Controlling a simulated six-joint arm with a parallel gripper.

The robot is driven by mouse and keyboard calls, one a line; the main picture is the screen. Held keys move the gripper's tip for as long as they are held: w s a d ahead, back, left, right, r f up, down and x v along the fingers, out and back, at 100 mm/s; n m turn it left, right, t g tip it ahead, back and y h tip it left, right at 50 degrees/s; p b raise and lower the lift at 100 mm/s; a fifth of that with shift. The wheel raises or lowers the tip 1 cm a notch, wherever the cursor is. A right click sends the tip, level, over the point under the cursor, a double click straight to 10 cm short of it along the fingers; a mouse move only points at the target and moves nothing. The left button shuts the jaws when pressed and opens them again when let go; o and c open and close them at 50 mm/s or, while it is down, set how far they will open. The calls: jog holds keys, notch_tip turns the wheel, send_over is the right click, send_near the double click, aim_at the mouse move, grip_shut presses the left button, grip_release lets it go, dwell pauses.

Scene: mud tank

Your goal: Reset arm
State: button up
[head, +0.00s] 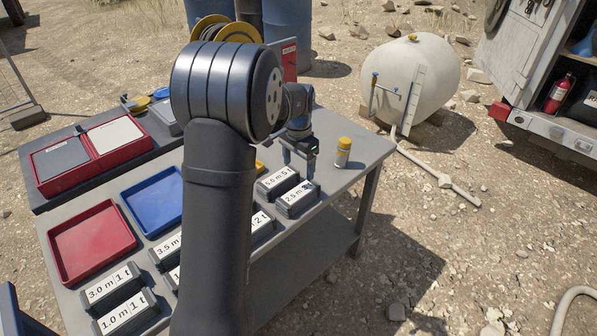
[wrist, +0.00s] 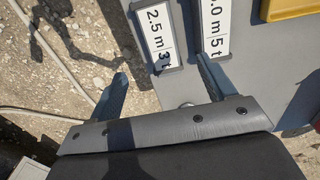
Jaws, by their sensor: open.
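My arm rises through the middle of the head view. My gripper (head: 300,163) is above the right end of the grey table (head: 340,152), close to two labelled blocks. In the wrist view my gripper (wrist: 163,76) has its two fingers spread wide, with nothing between them. The block marked 2.5 m 3 t (head: 297,199) shows ahead of the fingers in the wrist view (wrist: 156,36). Beside it is the block ending in 5 t (head: 277,181), which also shows in the wrist view (wrist: 216,27). Contact with the blocks cannot be told.
A yellow-capped bottle (head: 343,152) stands right of my gripper. A blue tray (head: 154,201), a red tray (head: 92,242) and more labelled blocks (head: 113,288) lie on the table to the left. A white tank (head: 412,80) stands on the ground beyond.

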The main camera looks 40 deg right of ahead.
aim_at(299, 192)
dwell(0.3)
jog(key=shift+f, duration=4.15)
